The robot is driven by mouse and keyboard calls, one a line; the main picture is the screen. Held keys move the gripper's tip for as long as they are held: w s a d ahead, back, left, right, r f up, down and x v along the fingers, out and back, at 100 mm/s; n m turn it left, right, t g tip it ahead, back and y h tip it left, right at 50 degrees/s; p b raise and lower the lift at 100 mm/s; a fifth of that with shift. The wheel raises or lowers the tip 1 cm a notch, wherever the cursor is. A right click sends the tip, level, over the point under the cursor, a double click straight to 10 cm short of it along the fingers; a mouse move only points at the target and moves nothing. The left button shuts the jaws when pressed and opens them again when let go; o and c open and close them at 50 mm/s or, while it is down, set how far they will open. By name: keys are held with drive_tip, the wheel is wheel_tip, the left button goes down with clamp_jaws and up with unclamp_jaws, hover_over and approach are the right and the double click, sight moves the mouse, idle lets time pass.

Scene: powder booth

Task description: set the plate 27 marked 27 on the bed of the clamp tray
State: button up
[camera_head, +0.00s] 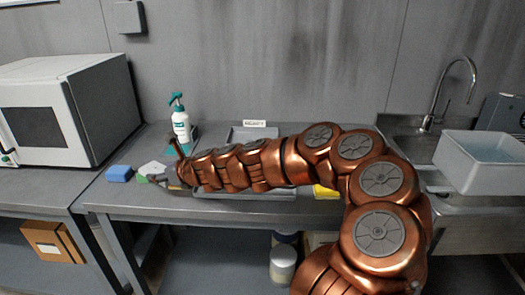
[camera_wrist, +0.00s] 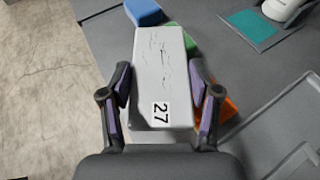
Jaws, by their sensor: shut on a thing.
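Plate 27 is a pale grey, cracked slab (camera_wrist: 160,70) with a black-on-white 27 label at its near end. My gripper (camera_wrist: 161,85) is shut on it, one finger along each long side, in the wrist view. In the head view the plate is a small pale shape (camera_head: 152,167) at my gripper (camera_head: 166,179), over the left part of the bench. A grey tray (camera_head: 245,193) lies to the right, mostly hidden behind my arm; its raised rim shows at the right of the wrist view (camera_wrist: 262,128). Whether this is the clamp tray, I cannot tell.
A blue block (camera_head: 119,173), a green piece (camera_wrist: 191,42) and an orange piece (camera_wrist: 222,108) lie close by. A spray bottle (camera_head: 181,122) stands on a teal mat (camera_wrist: 252,27). A microwave (camera_head: 105,90) is left, a sink (camera_head: 405,150) right.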

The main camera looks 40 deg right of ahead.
drive_tip(key=d+p, duration=0.1)
drive_tip(key=d, duration=0.3)
drive_tip(key=d+n+g+y+p, duration=0.1)
drive_tip(key=d, duration=0.3)
drive_tip(key=d+n+y+p, duration=0.1)
drive_tip(key=d+p, duration=0.1)
drive_tip(key=d, duration=0.3)
drive_tip(key=shift+s+f+g, duration=0.1)
drive_tip(key=shift+f+g, duration=0.1)
drive_tip(key=shift+g, duration=0.1)
drive_tip(key=s+d, duration=0.1)
drive_tip(key=d, duration=0.1)
drive_tip(key=s+d+n+y+p, duration=0.1)
drive_tip(key=d, duration=0.1)
drive_tip(key=s+d+n+y+p, duration=0.1)
drive_tip(key=shift+d+r+g, duration=0.15)
drive_tip(key=shift+d+g, duration=0.25)
drive_tip(key=s+d, duration=0.2)
drive_tip(key=s+d+n+g+y+p, duration=0.1)
drive_tip(key=s, duration=0.1)
drive_tip(key=s+d+n+p, duration=0.1)
drive_tip(key=s+d, duration=0.1)
drive_tip(key=shift+d+r+y, duration=0.25)
drive_tip(key=shift+d+y, duration=0.1)
drive_tip(key=shift+y, duration=0.05)
drive_tip(key=shift+s+f+b, duration=0.1)
drive_tip(key=shift+f+b, duration=1.4)
drive_tip(key=shift+f+p, duration=0.1)
drive_tip(key=shift+p, duration=0.25)
drive_tip(key=shift+f, duration=1.3)
